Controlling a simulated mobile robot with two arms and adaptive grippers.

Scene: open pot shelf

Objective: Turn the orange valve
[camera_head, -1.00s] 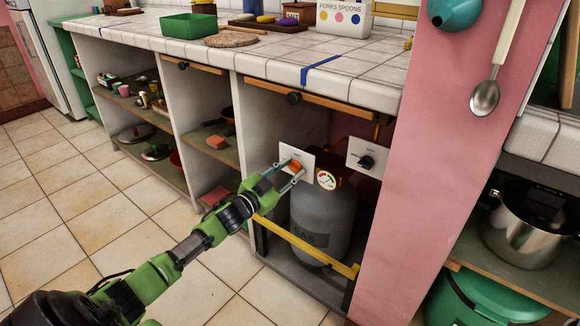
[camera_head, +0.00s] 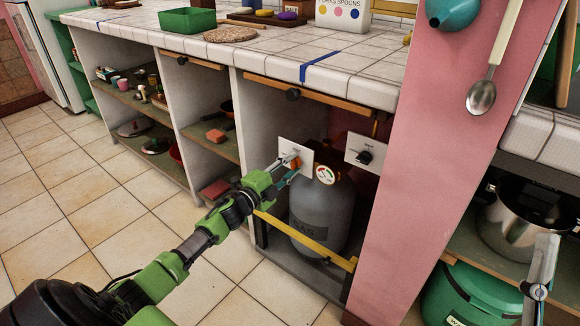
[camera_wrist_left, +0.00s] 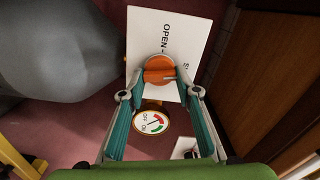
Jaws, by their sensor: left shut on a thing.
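The orange valve (camera_head: 294,162) is a round knob on a white plate (camera_head: 298,150) at the back of the open compartment, beside a grey gas cylinder. In the left wrist view the orange valve (camera_wrist_left: 159,68) sits between my fingertips, and the plate (camera_wrist_left: 172,28) reads "OPEN" sideways. My left gripper (camera_head: 293,168) is shut on the valve, one finger on either side. It also shows in the left wrist view (camera_wrist_left: 163,84). A grey finger of my right gripper (camera_head: 541,268) shows at the lower right; its opening cannot be told.
The grey cylinder (camera_head: 320,215) stands behind a yellow bar (camera_head: 305,240). A round gauge (camera_head: 326,174) is right of the valve, and a black knob (camera_head: 364,157) is farther right. A pink pillar (camera_head: 430,150) borders the compartment. Open floor lies left.

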